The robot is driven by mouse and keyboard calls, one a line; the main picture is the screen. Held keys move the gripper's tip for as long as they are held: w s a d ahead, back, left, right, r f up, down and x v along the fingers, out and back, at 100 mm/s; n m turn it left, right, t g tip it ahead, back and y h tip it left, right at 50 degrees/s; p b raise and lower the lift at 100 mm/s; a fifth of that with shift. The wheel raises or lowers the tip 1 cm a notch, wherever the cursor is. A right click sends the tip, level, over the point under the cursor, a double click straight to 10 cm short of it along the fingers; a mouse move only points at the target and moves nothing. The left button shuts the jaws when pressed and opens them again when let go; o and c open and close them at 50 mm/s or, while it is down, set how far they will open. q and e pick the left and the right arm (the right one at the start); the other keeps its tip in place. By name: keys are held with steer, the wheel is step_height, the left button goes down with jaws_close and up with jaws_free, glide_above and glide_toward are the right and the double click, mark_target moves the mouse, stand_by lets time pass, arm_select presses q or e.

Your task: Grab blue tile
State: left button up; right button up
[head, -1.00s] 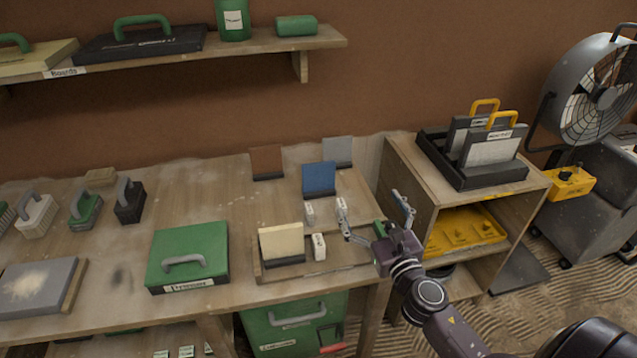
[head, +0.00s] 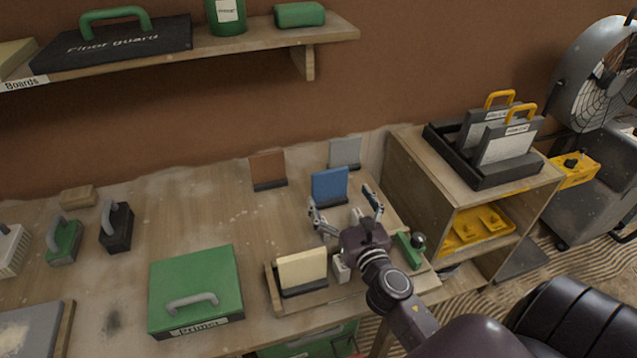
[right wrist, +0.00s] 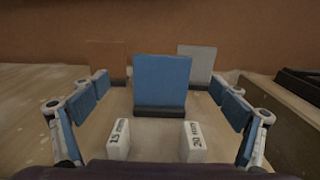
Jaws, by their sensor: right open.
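The blue tile (head: 329,185) stands upright in a dark base on the workbench, in front of a grey tile and right of a brown one. In the right wrist view the blue tile (right wrist: 162,82) is centred between the fingers, farther ahead. My right gripper (head: 344,199) is open and empty, just in front of the blue tile. It also shows in the right wrist view (right wrist: 168,103), with its finger pads wide apart on either side. My left gripper is not in view.
A brown tile (head: 267,168) and a grey tile (head: 345,152) stand behind. A cream tile (head: 302,267) is nearer. A wooden cabinet (head: 419,172) rises at the right.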

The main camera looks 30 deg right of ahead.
mark_target(331, 177)
steer(key=shift+w, duration=0.3)
steer(key=shift+w+r, duration=0.1)
steer(key=shift+w, duration=0.15)
steer(key=shift+p+x, duration=0.4)
steer(key=shift+x, duration=0.7)
steer(key=x, duration=0.3)
steer(key=shift+w+d+r+p, duration=0.15)
steer(key=shift+w+d+p, duration=0.1)
steer(key=shift+d+p, duration=0.1)
steer(key=shift+w, duration=0.35)
steer(key=shift+w+d, duration=0.1)
steer(key=shift+w, duration=0.1)
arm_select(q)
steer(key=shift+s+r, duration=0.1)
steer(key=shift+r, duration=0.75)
arm_select(e)
steer(key=shift+c, duration=0.6)
